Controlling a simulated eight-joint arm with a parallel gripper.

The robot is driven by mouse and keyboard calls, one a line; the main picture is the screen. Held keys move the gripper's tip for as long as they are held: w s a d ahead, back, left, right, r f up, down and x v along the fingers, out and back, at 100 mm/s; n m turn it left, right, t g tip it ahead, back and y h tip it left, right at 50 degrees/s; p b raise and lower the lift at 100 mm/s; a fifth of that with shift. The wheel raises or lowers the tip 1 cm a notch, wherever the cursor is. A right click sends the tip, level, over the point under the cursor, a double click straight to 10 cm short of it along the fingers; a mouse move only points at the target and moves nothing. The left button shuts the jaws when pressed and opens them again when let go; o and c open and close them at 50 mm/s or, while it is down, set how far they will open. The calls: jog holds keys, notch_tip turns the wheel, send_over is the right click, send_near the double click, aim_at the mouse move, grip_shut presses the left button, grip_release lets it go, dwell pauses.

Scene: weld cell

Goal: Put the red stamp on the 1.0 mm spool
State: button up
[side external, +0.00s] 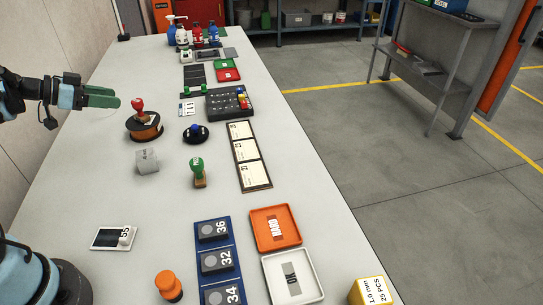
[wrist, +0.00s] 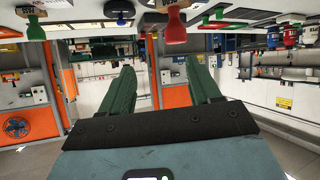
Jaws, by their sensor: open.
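The red stamp (side external: 138,105) stands upright, seemingly on top of the dark spool with copper-coloured winding (side external: 145,128). Any size marking on that spool is too small to read. My gripper (side external: 116,102) is just left of the stamp at about handle height, apart from it. In the wrist view, which looks upside down, its two green fingers (wrist: 161,67) are spread with nothing between them. The red stamp's handle (wrist: 177,24) hangs at the top of that view, beyond the fingertips; the spool cannot be made out there.
A green stamp (side external: 198,171), a grey block (side external: 147,160) and a dark blue round item (side external: 196,132) stand near the spool. The table's left side is mostly clear.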

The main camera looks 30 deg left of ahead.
jog(key=s+d+n+g+y, duration=0.2)
jog(key=s+d, duration=0.2)
jog(key=d, duration=0.8)
jog(key=s+d+r+n+g+y, duration=0.1)
jog(key=s+d+n+g+y, duration=0.1)
jog(key=d, duration=1.1)
jog(key=shift+s+d+r+y, duration=0.25)
jog(key=shift+s+y, duration=0.35)
jog(key=shift+s, duration=0.45)
